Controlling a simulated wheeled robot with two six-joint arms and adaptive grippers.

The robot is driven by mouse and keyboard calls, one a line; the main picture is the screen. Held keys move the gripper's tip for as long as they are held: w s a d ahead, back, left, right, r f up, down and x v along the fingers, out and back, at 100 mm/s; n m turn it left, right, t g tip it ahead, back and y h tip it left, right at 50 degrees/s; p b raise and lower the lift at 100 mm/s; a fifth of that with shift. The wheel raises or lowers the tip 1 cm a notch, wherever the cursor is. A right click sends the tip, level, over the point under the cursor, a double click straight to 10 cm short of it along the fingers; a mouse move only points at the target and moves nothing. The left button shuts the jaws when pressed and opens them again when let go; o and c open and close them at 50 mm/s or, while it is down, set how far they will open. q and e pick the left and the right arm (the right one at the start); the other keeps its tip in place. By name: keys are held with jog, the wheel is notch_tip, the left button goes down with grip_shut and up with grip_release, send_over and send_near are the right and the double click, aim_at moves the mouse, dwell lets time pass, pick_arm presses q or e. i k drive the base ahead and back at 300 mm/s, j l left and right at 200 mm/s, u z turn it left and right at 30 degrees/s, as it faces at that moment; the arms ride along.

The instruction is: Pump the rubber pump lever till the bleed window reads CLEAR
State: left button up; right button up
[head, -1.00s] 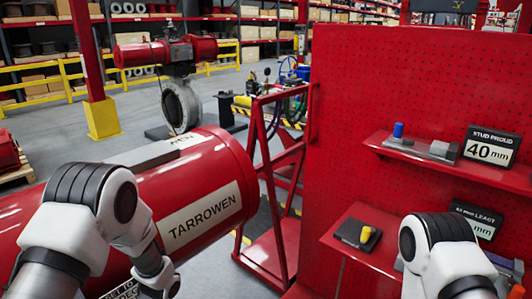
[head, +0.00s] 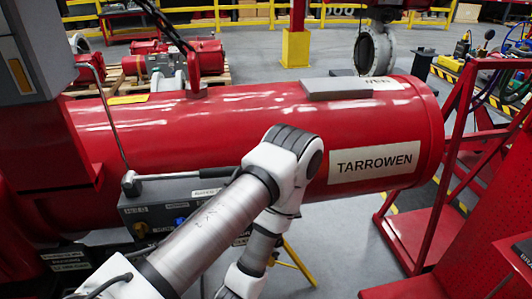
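A dark hydraulic unit (head: 150,215) with small labels and a blue knob (head: 180,221) sits against the near side of the red cylinder. A thin grey rod (head: 112,125) rises from its left end and leans left; it may be the pump lever, but I cannot tell for sure. A grey bar with a round end (head: 131,184) lies along the unit's top. My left arm crosses in front of the unit and hides its right part. My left gripper is below the frame edge. My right gripper is out of view. I cannot make out a bleed window or its reading.
The large red cylinder (head: 250,115) marked TARROWEN fills the middle. A red frame stand (head: 410,235) and red panel stand at right. A yellow tripod leg (head: 300,265) shows below my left arm. Grey floor lies open between cylinder and stand.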

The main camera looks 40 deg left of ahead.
aim_at(225, 172)
jog(key=u, duration=1.4)
